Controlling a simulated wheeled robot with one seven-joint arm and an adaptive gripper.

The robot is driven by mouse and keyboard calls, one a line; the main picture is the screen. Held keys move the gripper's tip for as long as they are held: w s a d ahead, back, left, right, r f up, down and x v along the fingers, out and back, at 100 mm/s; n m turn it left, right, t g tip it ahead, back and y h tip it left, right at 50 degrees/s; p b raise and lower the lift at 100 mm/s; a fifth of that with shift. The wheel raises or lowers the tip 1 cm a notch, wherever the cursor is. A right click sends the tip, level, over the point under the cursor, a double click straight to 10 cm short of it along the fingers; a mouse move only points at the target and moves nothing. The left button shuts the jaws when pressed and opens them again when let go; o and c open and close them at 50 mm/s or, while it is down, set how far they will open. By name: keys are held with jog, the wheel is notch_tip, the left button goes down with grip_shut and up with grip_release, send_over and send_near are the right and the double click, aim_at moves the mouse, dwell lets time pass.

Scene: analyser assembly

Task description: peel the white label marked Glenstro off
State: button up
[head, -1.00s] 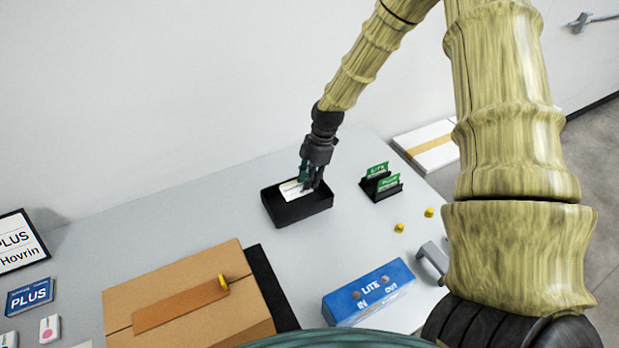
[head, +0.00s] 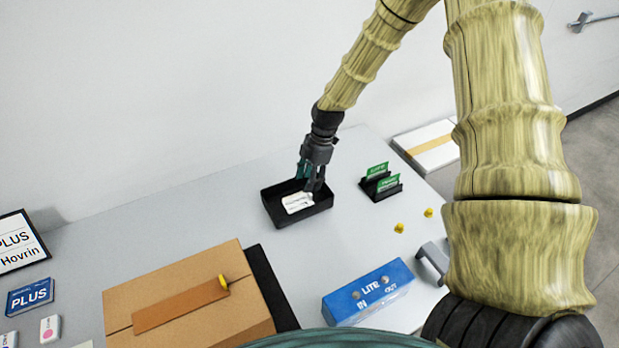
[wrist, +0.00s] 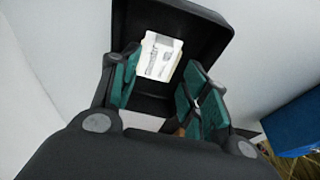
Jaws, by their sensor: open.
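The white label (head: 297,203) lies inside a black tray (head: 283,222) near the back of the table. In the wrist view the white label (wrist: 160,56) shows dark print that I cannot read with certainty, and it lies loose between and beyond my fingers. My gripper (head: 312,184) is over the tray, pointing down. In the wrist view my gripper (wrist: 155,90) is open, its teal finger pads apart with nothing held between them. The tray's dark wall (wrist: 205,20) surrounds the label.
A blue LITE box (head: 369,292) stands at the front right. A cardboard box (head: 190,295) is at the front left. A black rack (head: 381,187) with green cards and two yellow pieces (head: 399,228) are right of the tray. Signs, including PLUS (head: 30,296), are far left.

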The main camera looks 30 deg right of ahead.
jog(key=shift+a+p+v, duration=0.2)
jog(key=shift+p+v, duration=0.3)
jog(key=shift+v, duration=0.25)
jog(key=shift+a+p+v, duration=0.15)
jog(key=shift+p+v, duration=0.3)
jog(key=shift+v, duration=0.3)
jog(key=shift+a+p+v, duration=0.2)
jog(key=shift+p+v, duration=0.3)
jog(key=shift+v, duration=0.3)
jog(key=shift+r, duration=0.1)
